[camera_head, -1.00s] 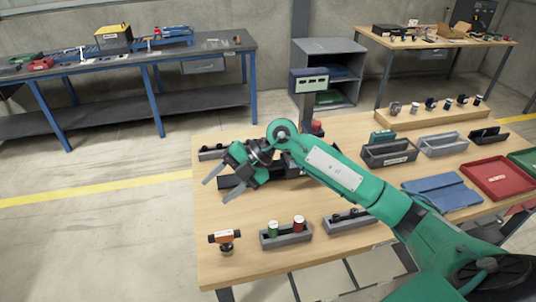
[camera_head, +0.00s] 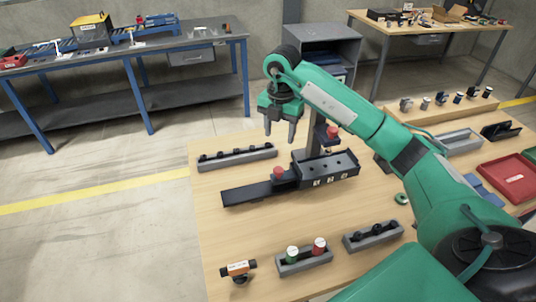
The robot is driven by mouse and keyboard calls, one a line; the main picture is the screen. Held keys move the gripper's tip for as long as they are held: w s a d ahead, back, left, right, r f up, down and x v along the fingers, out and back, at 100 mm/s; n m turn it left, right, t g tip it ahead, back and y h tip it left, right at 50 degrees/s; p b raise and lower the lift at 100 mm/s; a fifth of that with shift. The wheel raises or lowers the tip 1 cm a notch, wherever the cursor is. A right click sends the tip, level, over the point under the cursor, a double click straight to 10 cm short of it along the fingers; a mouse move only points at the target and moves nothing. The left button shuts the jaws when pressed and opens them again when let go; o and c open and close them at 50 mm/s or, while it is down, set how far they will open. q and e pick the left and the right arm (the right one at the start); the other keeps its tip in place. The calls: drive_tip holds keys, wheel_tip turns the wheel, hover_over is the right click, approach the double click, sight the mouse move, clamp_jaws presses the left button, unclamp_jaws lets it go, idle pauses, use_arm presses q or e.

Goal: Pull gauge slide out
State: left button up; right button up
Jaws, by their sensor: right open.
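The black gauge fixture (camera_head: 325,170) lies on the wooden table near the middle. A long flat black slide or rail (camera_head: 246,193) extends from it toward the left. A red knob-like part (camera_head: 278,172) stands where the two meet. My right gripper (camera_head: 280,137) is above and behind the fixture, fingers pointing down, open and empty. It appears apart from the fixture. My right arm comes in from the right and hides part of the fixture's surroundings. My left gripper is not in view.
A grey rack (camera_head: 237,158) lies behind the slide. A post with a red-topped part (camera_head: 332,132) rises behind the fixture. A grey holder (camera_head: 303,262) with green and red cylinders, another rack (camera_head: 373,237) and an orange-black tool (camera_head: 238,269) stand in front.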

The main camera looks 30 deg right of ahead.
drive_tip(key=p, duration=0.2)
hover_over(278, 169)
wheel_tip(278, 169, down, 5)
drive_tip(key=shift+s+d+f, duration=0.1)
drive_tip(key=shift+s, duration=0.05)
wheel_tip(278, 169, down, 7)
drive_tip(key=shift+f+p, duration=0.1)
drive_tip(key=shift+p, duration=0.8)
drive_tip(key=shift+f, duration=0.45)
clamp_jaws()
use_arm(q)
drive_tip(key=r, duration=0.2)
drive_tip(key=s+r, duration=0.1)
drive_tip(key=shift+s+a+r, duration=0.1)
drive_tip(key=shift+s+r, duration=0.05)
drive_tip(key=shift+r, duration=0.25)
